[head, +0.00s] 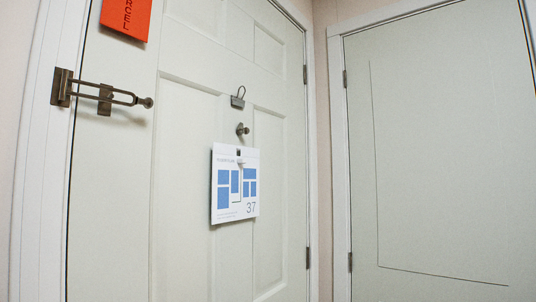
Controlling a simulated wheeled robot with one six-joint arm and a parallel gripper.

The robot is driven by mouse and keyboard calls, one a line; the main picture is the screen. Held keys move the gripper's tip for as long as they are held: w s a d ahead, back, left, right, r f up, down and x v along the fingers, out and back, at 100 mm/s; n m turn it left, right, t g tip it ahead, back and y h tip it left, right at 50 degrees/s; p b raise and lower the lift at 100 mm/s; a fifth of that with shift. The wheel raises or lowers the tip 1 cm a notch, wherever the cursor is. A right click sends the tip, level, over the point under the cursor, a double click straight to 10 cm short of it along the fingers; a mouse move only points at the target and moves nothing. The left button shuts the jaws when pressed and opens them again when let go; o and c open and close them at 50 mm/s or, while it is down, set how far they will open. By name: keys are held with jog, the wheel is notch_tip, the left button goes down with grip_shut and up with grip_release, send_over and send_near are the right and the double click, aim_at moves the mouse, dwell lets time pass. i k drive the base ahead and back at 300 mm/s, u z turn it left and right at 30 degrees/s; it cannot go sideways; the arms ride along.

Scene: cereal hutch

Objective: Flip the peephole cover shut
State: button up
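A white panelled door (188,120) stands at the left and middle of the head view. On its middle strip is a small round dark metal fitting (242,129), which looks like the peephole. Just above it is a small dark metal piece with a wire loop (238,98). I cannot tell for certain which of these is the peephole cover, or whether the cover is open or shut. My gripper is not in view.
A swing-bar latch (105,94) sticks out at the door's left edge. An orange sign (126,16) hangs top left. A white sheet with blue blocks and "37" (236,184) hangs below the round fitting. A second pale door (445,150) stands at the right.

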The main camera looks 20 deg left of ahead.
aim_at(240, 130)
jog(key=z, duration=0.5)
jog(key=k, duration=0.65)
jog(key=z, duration=0.55)
jog(key=i, duration=0.75)
jog(key=u, duration=1)
jog(key=i, duration=0.85)
jog(key=u, duration=0.9)
